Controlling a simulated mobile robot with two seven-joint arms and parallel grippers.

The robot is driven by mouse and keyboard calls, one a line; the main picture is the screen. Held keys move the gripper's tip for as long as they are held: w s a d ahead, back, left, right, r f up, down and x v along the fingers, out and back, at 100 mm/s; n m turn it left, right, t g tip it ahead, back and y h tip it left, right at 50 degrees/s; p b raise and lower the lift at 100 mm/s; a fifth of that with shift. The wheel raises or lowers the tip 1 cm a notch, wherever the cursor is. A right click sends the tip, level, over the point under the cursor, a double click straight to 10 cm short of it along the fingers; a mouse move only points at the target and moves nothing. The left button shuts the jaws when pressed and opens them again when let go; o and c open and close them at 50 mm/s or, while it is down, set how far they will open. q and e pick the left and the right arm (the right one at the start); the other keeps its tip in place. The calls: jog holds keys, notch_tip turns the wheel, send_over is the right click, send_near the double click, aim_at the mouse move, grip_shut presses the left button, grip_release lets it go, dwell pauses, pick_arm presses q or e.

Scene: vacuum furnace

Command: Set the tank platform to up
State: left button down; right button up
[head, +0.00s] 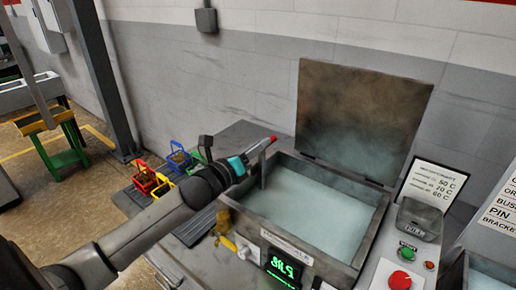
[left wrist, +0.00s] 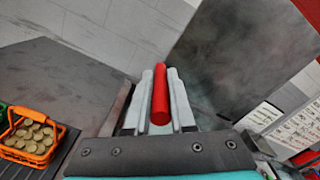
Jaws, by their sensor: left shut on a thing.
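The tank (head: 345,262) is a grey open box full of pale bluish liquid, with its lid (head: 362,115) raised at the back. My left gripper (head: 262,147) is above the tank's left rear corner. It is shut on a red handle (left wrist: 160,98), a cylinder lying between the two fingers in the left wrist view. In the head view only the handle's red tip (head: 273,139) shows past the fingers. A grey upright post (head: 263,170) stands just below the fingertips at the tank's left edge. The platform itself is not visible in the liquid. My right gripper is out of view.
Small coloured baskets stand left of my forearm; an orange basket (left wrist: 32,137) holds several brass-coloured parts. A green display (head: 282,266) is on the tank's front. A panel at right has a red button (head: 400,280). A temperature sign (head: 432,184) stands behind it.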

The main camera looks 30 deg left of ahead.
pick_arm(q)
jog(key=r+p, duration=0.1)
jog(key=r, duration=0.1)
jog(key=r+p, duration=0.4)
jog(key=shift+d+r, duration=0.25)
jog(key=shift+r, duration=0.1)
jog(key=c, duration=0.8)
grip_release()
jog(key=shift+d+f, duration=0.1)
jog(key=shift+c, duration=0.2)
jog(key=shift+o, duration=0.4)
jog(key=shift+f, duration=0.1)
jog(key=s+a+b, duration=0.1)
jog(key=s, duration=1.4)
jog(key=shift+a, duration=0.25)
jog(key=shift+s, duration=0.1)
